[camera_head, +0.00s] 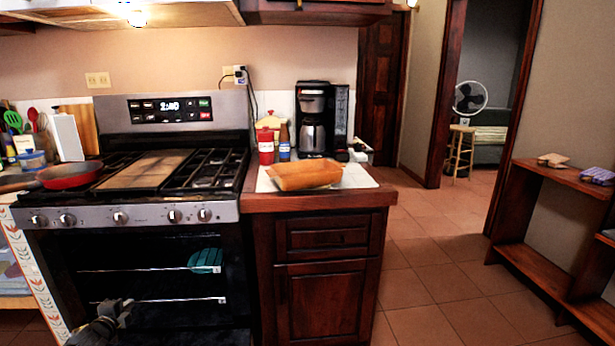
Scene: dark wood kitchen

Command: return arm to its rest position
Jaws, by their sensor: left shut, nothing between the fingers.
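My left gripper (122,308) shows at the lower left, in front of the dark oven front (160,285) of the stove. It is shut and holds nothing. It is low, well below the counter top, and looks apart from the oven; the exact gap is hard to judge. My right gripper is not in view.
A red pan (70,175) sits on the stove's left burners. A loaf-like brown item (305,175) lies on the counter, with a coffee maker (318,120) behind it. A wooden shelf (540,260) stands at the right. The tiled floor (430,290) between is clear.

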